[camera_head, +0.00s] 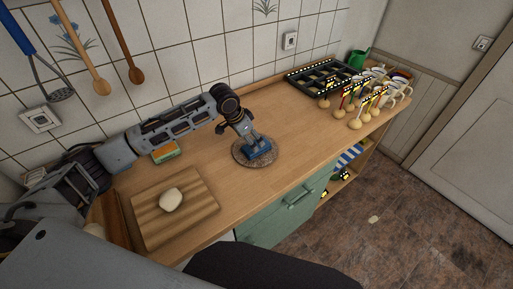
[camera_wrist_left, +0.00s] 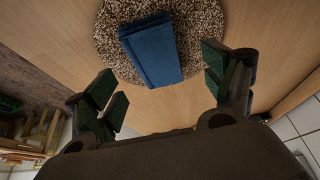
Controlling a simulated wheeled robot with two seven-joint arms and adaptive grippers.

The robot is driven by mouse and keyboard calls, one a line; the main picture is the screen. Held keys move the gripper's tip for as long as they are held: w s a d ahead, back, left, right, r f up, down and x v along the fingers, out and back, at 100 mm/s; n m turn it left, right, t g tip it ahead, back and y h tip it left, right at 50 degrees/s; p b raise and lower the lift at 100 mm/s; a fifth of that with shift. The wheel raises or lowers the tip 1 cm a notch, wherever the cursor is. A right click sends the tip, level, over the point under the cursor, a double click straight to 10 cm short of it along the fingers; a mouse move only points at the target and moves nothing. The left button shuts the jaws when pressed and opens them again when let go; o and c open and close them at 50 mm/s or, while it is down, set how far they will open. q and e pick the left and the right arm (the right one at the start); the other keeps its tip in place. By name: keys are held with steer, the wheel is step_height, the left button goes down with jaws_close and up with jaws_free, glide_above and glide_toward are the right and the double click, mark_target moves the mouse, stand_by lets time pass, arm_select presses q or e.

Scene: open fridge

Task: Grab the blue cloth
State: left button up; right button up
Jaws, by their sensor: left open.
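The blue cloth (camera_head: 262,153) is folded and lies on a round speckled mat (camera_head: 240,156) on the wooden counter. In the left wrist view the cloth (camera_wrist_left: 152,50) lies on the mat (camera_wrist_left: 205,22), beyond and between my open fingers. My left gripper (camera_head: 252,142) is open above the mat, close to the cloth, and hides part of it in the head view. In the left wrist view the left gripper (camera_wrist_left: 165,90) has nothing between its fingers. My right gripper is not in view.
A wooden board (camera_head: 205,207) with a pale round item (camera_head: 171,199) lies at the left. A green and orange sponge (camera_head: 165,152) is near the wall. A black tray (camera_head: 318,78), several mugs and a green watering can (camera_head: 357,59) stand at the right.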

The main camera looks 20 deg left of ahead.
arm_select(q)
steer(key=shift+d+p+x, duration=0.1)
steer(key=shift+p+x, duration=0.1)
steer(key=shift+x, duration=1.1)
steer(key=shift+d+p+x, duration=0.15)
steer(key=shift+p+x, duration=0.05)
steer(key=shift+x, duration=1.05)
steer(key=shift+s, duration=0.15)
steer(key=c, duration=1)
steer(key=shift+c, duration=0.2)
step_height(320, 180, up, 10)
steer(key=shift+b, duration=0.45)
